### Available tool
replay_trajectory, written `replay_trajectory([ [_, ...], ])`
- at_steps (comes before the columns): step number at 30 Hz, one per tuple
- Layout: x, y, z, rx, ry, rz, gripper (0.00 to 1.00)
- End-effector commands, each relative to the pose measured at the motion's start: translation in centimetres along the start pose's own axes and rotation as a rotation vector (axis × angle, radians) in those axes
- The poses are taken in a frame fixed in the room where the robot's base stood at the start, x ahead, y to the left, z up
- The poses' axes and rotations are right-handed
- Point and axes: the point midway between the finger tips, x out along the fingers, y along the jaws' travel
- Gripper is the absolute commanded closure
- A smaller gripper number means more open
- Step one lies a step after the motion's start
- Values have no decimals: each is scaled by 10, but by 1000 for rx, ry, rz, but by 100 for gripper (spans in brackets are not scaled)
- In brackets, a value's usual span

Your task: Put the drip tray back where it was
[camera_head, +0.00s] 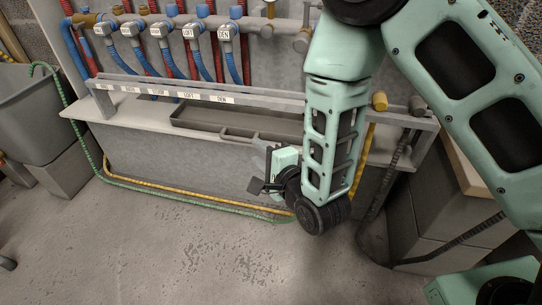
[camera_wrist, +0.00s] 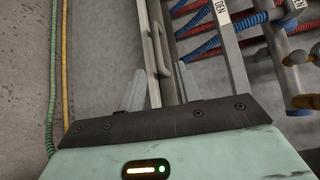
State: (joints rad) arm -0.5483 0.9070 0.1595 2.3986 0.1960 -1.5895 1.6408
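The drip tray (camera_head: 215,122) is a long, shallow grey tray. It lies on the pale shelf (camera_head: 135,122) under the pipe manifold, behind the labelled rail (camera_head: 215,98); my arm hides its right end. My gripper (camera_head: 266,168) is low in front of the shelf's front face, below the tray's front edge. In the wrist view my gripper (camera_wrist: 160,78) has its two grey fingers spread apart. A long grey edge with a handle-like slot, seemingly the tray (camera_wrist: 154,45), runs up from between them. I cannot tell whether the fingers touch it.
A green hose (camera_head: 150,199) and a yellow hose (camera_head: 190,193) run along the shelf's base. Red and blue pipes hang from valves (camera_head: 192,32) above. A grey bin (camera_head: 35,115) stands left, and grey boxes (camera_head: 430,225) stand right. The front floor is clear.

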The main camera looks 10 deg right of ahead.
Motion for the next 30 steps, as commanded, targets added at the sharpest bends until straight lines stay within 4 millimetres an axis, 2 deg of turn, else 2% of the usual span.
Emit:
replay_trajectory([
  [3,-24,-2,0,0,1,6,66],
  [9,-46,0,0,-1,1,3,66],
  [18,-48,-2,2,-36,-3,33,66],
  [25,-47,-10,21,-319,-83,280,66],
  [30,-70,-18,36,-611,-235,499,66],
])
